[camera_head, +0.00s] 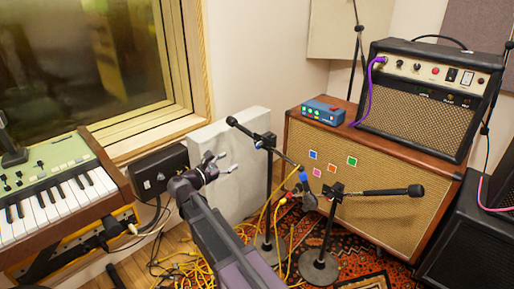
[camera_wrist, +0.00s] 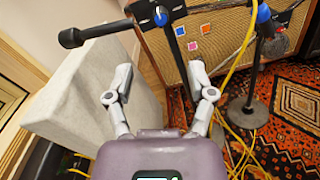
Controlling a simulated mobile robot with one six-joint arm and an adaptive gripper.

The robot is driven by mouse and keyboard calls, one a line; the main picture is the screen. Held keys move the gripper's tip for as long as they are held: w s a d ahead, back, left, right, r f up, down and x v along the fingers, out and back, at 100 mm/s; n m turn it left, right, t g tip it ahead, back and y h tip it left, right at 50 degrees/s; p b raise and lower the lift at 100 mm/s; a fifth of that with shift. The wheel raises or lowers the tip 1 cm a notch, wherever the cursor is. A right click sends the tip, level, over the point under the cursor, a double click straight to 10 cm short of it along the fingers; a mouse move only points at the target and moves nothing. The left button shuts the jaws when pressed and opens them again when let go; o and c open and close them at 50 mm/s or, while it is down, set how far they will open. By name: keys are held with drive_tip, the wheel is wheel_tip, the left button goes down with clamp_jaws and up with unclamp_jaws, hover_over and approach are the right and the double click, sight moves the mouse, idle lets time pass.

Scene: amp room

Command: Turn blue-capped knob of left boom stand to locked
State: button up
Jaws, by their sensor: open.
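The left boom stand (camera_head: 268,190) is a thin black upright with a round base. Its boom runs up-left to a black end at the left. A blue-capped knob (camera_wrist: 160,18) shows on its clutch at the top of the wrist view; in the head view it is very small (camera_head: 258,144). The knob's exact turn angle is not clear. My gripper (camera_head: 228,163) is open and empty, left of and slightly below the clutch in the head view. In the wrist view its fingertips (camera_wrist: 160,76) are apart, below the knob, touching nothing visible.
A second boom stand (camera_head: 325,225) stands to the right. A tan speaker cabinet (camera_head: 385,205) with an amplifier (camera_head: 425,90) stands behind. A pale panel (camera_head: 235,185) leans at the wall behind my gripper. Yellow cables (camera_head: 190,270) cover the floor; a keyboard (camera_head: 50,205) is left.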

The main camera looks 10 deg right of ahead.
sight(257, 146)
drive_tip(key=x, duration=1.3)
drive_tip(key=shift+w+d+f, duration=0.1)
drive_tip(key=shift+w+d, duration=0.05)
drive_tip(key=shift+d, duration=0.15)
clamp_jaws()
